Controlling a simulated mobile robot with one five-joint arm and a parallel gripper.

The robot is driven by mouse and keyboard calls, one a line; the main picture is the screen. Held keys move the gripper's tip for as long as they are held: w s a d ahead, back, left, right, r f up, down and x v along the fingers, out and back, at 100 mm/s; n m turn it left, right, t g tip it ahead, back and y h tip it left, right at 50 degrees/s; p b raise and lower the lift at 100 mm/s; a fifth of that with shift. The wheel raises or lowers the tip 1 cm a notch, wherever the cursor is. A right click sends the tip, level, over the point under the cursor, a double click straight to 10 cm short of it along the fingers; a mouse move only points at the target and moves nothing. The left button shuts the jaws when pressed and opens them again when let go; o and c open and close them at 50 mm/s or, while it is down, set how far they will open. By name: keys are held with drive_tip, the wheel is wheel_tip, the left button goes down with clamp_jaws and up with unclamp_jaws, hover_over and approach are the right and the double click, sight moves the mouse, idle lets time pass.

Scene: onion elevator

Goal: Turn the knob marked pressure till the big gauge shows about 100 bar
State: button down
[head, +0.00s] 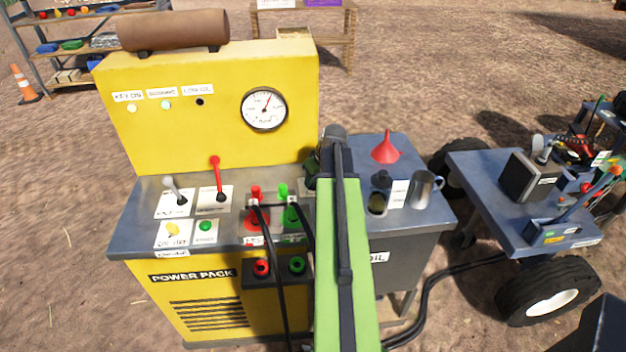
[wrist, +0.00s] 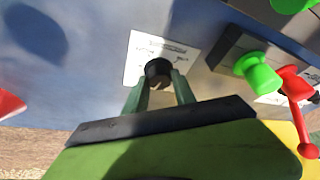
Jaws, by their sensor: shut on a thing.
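The pressure knob (wrist: 158,70) is a small black knob on a white label plate (wrist: 143,52) in the wrist view. The print on the plate is too small to read. My gripper (wrist: 160,82) is shut on the knob, one green finger on each side of it. In the head view my green arm hides the knob and most of the gripper. The big gauge (head: 264,109) is a round white dial on the yellow upright panel (head: 210,140). Its red needle points up and slightly right; the numbers are too small to read surely.
Red and green couplings with black hoses (head: 272,270) stand left of my arm. A red lever (head: 217,178) and a grey lever (head: 175,190) stand further left. A red funnel (head: 385,147) and a metal jug (head: 424,190) stand to the right. A blue wagon (head: 490,195) is beyond.

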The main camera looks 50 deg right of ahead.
drive_tip(key=n, duration=0.1)
drive_tip(key=n+y, duration=0.1)
drive_tip(key=n, duration=0.1)
drive_tip(key=shift+d+n+y, duration=0.2)
drive_tip(key=shift+n+y, duration=0.1)
drive_tip(key=n+y, duration=0.1)
drive_tip(key=n, duration=0.2)
drive_tip(key=shift+w+d+n, duration=0.1)
drive_tip(key=shift+n, duration=0.3)
drive_tip(key=n, duration=0.2)
drive_tip(key=n+g+y, duration=0.1)
drive_tip(key=n, duration=0.1)
drive_tip(key=shift+w+d+y, duration=0.1)
drive_tip(key=shift+y, duration=0.2)
drive_tip(key=shift+n+g+y, duration=0.3)
drive_tip(key=shift+n+g, duration=0.5)
drive_tip(key=shift+n, duration=1.3)
drive_tip(key=c, duration=1)
unclamp_jaws()
drive_tip(key=shift+c, duration=0.2)
drive_tip(key=shift+r, duration=0.15)
